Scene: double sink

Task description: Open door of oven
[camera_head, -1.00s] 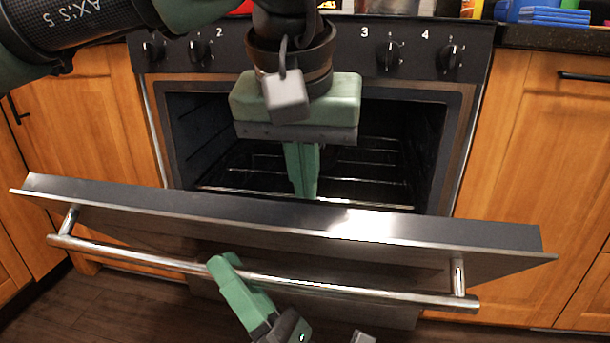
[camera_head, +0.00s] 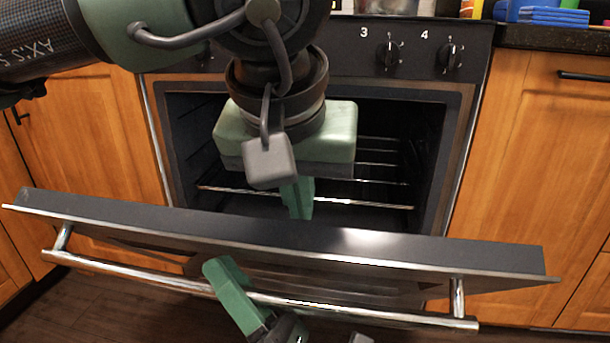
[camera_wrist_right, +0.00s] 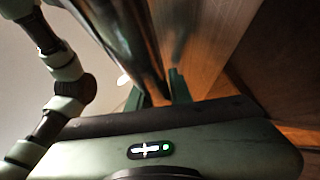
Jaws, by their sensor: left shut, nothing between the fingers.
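The oven door (camera_head: 400,246) is partly open, tilted out and down from the oven (camera_head: 466,100). Its metal handle (camera_head: 140,272) runs along the front. My left gripper (camera_head: 298,212) is shut and empty, pointing down behind the door's top edge at the oven opening; its tips are partly hidden by that edge. My right gripper (camera_head: 222,268) is at the handle, with one green finger in front of the bar. In the right wrist view my right gripper (camera_wrist_right: 157,88) has its fingers apart, with the handle (camera_wrist_right: 147,50) between them; contact is unclear.
Wooden cabinets (camera_head: 545,160) flank the oven. Black knobs (camera_head: 389,54) are on the panel above the opening. Wire racks (camera_head: 370,203) are inside the oven. Blue items (camera_head: 548,14) sit on the counter at the right. Dark floor lies below the door.

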